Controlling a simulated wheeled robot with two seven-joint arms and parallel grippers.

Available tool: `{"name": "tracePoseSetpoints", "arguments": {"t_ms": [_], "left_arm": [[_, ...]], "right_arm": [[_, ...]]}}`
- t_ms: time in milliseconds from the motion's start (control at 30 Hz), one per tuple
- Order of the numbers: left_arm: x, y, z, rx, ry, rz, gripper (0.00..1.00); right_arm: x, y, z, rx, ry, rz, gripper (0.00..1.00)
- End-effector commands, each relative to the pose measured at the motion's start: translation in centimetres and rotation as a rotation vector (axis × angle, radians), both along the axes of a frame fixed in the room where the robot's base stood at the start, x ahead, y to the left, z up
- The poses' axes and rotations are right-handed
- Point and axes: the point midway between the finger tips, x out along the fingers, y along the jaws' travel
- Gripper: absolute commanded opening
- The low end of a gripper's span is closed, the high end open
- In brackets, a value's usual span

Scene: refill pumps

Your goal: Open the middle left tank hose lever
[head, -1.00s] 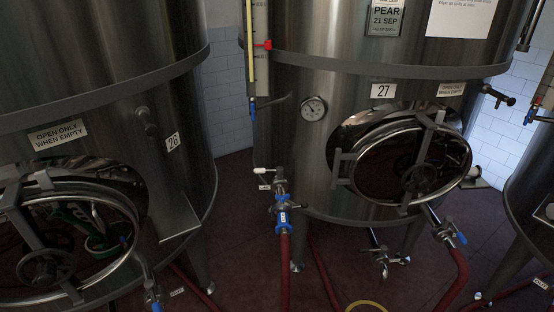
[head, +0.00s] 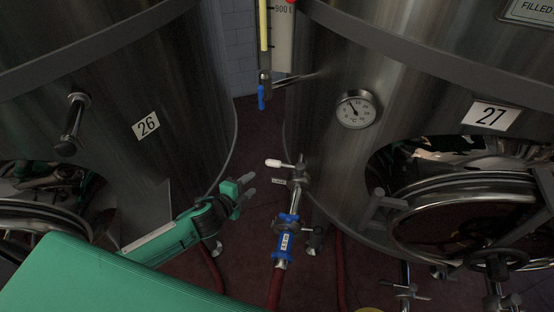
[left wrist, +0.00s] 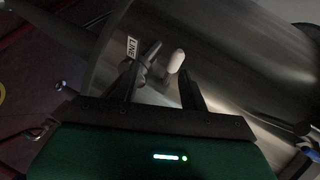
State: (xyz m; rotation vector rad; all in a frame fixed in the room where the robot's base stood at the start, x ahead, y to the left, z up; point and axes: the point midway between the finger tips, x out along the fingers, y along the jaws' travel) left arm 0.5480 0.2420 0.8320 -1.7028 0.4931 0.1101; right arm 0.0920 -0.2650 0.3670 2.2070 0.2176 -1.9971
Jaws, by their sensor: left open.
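The hose lever has a white grip (head: 273,163) and sits on the outlet valve (head: 300,175) low on the left side of tank 27. Its white grip points left in the head view. My left gripper (head: 251,186) is open and empty, just left of and slightly below the grip in the picture. In the left wrist view the white grip (left wrist: 176,60) shows between and beyond the two dark fingers of my left gripper (left wrist: 162,72); no contact can be made out. A "LINE" tag (left wrist: 133,47) hangs beside the valve. My right gripper is out of view.
A blue hose coupling (head: 286,240) and red hose (head: 275,290) hang below the valve. Tank 26 (head: 190,110) stands close on the left, tank 27 (head: 420,90) on the right. A blue-handled tap (head: 261,95) is above. The gap between the tanks is narrow.

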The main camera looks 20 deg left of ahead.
Motion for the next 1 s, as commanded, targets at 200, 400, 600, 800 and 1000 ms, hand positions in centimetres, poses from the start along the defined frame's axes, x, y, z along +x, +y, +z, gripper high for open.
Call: {"name": "tracePoseSetpoints", "arguments": {"t_ms": [200, 400, 600, 800, 1000], "left_arm": [[0.7, -1.2, 2.9, 0.064, -0.083, -0.091, 0.43], [3.0, -2.0, 2.4, 0.065, -0.084, -0.089, 0.43], [6.4, -3.2, 1.3, 0.064, -0.084, -0.087, 0.43], [9.5, -4.3, 0.2, 0.063, -0.082, -0.087, 0.43], [11.7, -5.1, -0.6, 0.063, -0.082, -0.088, 0.43]], "right_arm": [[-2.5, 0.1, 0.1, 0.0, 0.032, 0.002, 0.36], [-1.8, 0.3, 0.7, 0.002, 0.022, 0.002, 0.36], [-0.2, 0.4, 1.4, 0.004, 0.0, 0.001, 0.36], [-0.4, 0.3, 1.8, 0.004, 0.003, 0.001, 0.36], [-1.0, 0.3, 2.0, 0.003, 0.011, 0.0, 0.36]]}}
